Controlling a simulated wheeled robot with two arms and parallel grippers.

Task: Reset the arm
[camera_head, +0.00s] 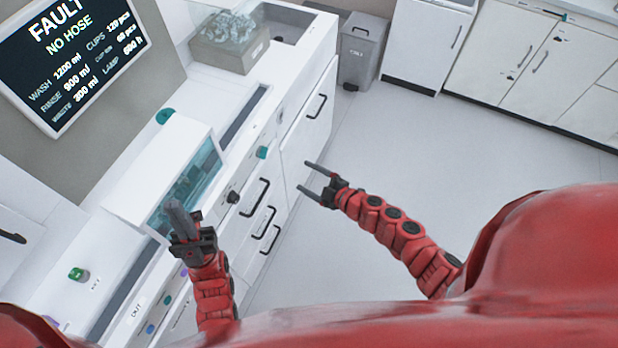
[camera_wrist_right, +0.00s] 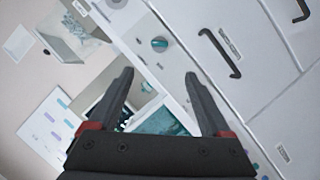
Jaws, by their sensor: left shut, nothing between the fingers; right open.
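My left gripper (camera_head: 180,220) is on the red arm at the left in the head view. Its fingers are together with nothing between them, and it is in front of the white machine with the teal window (camera_head: 190,188). My right gripper (camera_head: 309,179) is to the right of the cabinet fronts, over the floor side. Its two fingers are apart with nothing between them. In the right wrist view the right gripper (camera_wrist_right: 158,85) also shows open and empty, with the counter front and a teal knob (camera_wrist_right: 159,44) beyond it.
A white cabinet front (camera_head: 308,122) with black handles lies left of my right gripper. A screen (camera_head: 75,55) reads "FAULT NO HOSE". A grey trash bin (camera_head: 360,55) stands behind. The floor (camera_head: 440,140) at right is free.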

